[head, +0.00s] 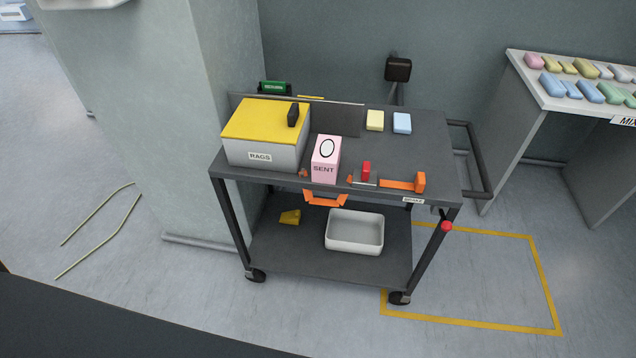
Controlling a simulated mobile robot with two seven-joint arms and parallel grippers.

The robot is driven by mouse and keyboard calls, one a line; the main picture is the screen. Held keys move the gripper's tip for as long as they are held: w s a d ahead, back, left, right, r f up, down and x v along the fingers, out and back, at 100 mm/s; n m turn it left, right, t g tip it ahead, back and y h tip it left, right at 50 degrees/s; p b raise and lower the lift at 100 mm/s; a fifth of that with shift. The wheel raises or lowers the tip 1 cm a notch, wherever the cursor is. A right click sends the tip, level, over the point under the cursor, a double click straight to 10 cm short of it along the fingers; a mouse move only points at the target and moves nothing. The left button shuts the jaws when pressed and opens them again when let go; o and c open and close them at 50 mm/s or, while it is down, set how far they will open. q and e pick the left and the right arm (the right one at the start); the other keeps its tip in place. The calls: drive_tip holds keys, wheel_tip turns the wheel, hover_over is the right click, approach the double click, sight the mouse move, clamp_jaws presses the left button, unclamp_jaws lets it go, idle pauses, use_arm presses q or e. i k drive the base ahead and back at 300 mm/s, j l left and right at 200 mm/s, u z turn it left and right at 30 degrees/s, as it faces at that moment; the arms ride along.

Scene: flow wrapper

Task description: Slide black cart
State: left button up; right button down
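The black cart (385,148) stands upright on its casters in the middle of the head view, beside a grey-green wall corner. It has a dark top, a lower shelf (290,256) and a black push handle (474,160) on its right side. A red knob (446,226) sits on the front right leg, below a small white label at the top's edge. The cart's right front caster is at the left edge of a yellow floor outline (545,290). Neither of my grippers shows in this view.
On the cart are a yellow-lidded rags box (262,144), a pink carton (325,158), soap bars and orange-handled items; a white tub (354,231) is on the shelf. A table (545,95) with soaps stands right. Thin rods (100,225) lie left. The outlined floor is clear.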

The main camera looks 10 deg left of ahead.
sight(300, 249)
drive_tip(key=i+l+u, duration=0.1)
drive_tip(key=i+l, duration=0.15)
drive_tip(key=i+l+u, duration=0.1)
drive_tip(key=l, duration=0.3)
drive_tip(key=i+l+u, duration=0.1)
drive_tip(key=i+l, duration=0.25)
drive_tip(key=i+l+u, duration=0.1)
drive_tip(key=l, duration=0.3)
drive_tip(key=i+l+u, duration=0.1)
drive_tip(key=i+l, duration=0.15)
drive_tip(key=l, duration=0.15)
drive_tip(key=i+l+u, duration=0.1)
drive_tip(key=l, duration=0.35)
drive_tip(key=i+j, duration=0.05)
drive_tip(key=i, duration=0.05)
